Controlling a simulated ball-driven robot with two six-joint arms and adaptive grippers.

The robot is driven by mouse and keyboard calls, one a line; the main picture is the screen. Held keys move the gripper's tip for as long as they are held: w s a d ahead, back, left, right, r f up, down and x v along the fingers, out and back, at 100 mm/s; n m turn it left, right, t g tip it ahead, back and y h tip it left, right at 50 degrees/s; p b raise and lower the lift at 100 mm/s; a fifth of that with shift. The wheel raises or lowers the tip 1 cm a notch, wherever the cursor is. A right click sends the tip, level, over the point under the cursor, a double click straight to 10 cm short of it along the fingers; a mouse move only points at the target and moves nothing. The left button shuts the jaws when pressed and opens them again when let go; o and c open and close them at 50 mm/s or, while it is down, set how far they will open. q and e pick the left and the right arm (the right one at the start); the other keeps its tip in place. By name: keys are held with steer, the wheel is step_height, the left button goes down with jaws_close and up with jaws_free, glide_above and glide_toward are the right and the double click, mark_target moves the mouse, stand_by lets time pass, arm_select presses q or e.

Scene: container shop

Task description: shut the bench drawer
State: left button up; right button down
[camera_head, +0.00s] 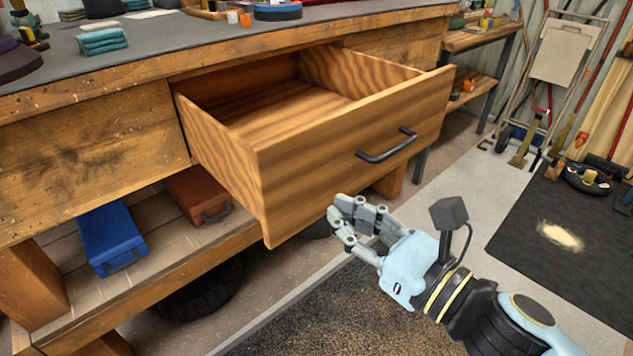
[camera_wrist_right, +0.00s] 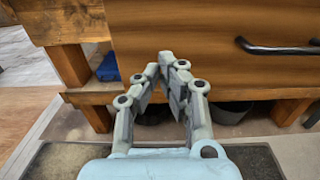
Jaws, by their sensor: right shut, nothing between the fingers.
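The bench drawer (camera_head: 345,155) is pulled well out of the wooden workbench (camera_head: 90,145), and its inside looks empty. A dark bar handle (camera_head: 387,146) is on its front; the handle also shows at the upper right of the right wrist view (camera_wrist_right: 275,47). My right gripper (camera_head: 345,212) is shut and empty, in front of the lower part of the drawer front, below and left of the handle. In the right wrist view its fingertips (camera_wrist_right: 166,62) meet before the wooden front (camera_wrist_right: 205,50). I cannot tell whether they touch it. My left gripper is not in view.
A blue box (camera_head: 110,238) and a reddish-brown case (camera_head: 197,193) sit on the bench's lower shelf. Cloths (camera_head: 102,40) and other items lie on the bench top. A hand truck (camera_head: 555,65) and a dark floor mat (camera_head: 575,225) are to the right. Floor between is clear.

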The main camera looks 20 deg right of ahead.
mark_target(304, 188)
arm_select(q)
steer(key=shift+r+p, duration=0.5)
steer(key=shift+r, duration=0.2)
arm_select(e)
steer(key=x, duration=0.5)
steer(key=shift+w+a, duration=0.1)
steer(key=shift+w, duration=0.2)
